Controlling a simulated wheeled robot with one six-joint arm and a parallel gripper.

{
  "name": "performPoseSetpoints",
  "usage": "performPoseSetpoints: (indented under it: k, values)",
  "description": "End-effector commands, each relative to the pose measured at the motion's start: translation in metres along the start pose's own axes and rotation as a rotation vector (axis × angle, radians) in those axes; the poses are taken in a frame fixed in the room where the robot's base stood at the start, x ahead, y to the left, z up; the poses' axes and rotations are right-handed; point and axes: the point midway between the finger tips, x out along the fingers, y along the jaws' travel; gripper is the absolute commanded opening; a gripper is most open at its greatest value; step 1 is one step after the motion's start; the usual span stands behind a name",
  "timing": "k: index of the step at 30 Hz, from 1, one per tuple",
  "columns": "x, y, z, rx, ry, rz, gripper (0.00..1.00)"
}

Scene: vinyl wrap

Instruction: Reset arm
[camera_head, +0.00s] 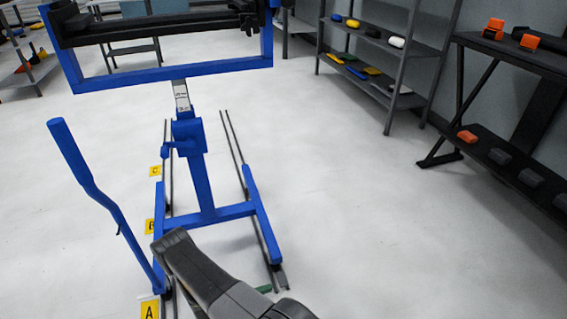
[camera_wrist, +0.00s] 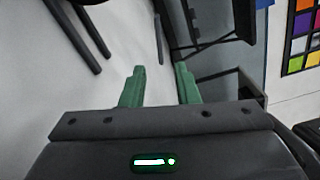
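My arm (camera_head: 205,275) shows at the bottom of the head view, over the floor in front of a blue stand. My gripper (camera_wrist: 160,72) shows in the wrist view with two green fingers set apart. Nothing is between the fingers, so it is open and empty. In the head view the gripper is mostly hidden behind the arm; only a small bit of green shows near the bottom.
The blue wheeled stand (camera_head: 203,185) stands on floor rails, with a tall blue handle (camera_head: 95,190) at its left. Shelves (camera_head: 375,75) with coloured items and a dark rack (camera_head: 510,165) stand at the right. The white floor (camera_head: 360,220) between is clear.

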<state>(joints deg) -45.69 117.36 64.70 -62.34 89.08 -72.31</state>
Motion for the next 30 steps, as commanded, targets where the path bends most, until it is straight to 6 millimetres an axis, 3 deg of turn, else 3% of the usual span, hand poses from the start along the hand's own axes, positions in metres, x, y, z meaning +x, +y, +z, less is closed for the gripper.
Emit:
performPoseSetpoints:
  k: [19,30]
  values:
    - [0.094,0.001,-0.001,0.0,0.004,0.0,0.28]
    - [0.091,-0.01,0.001,-0.187,0.0,0.001,0.28]
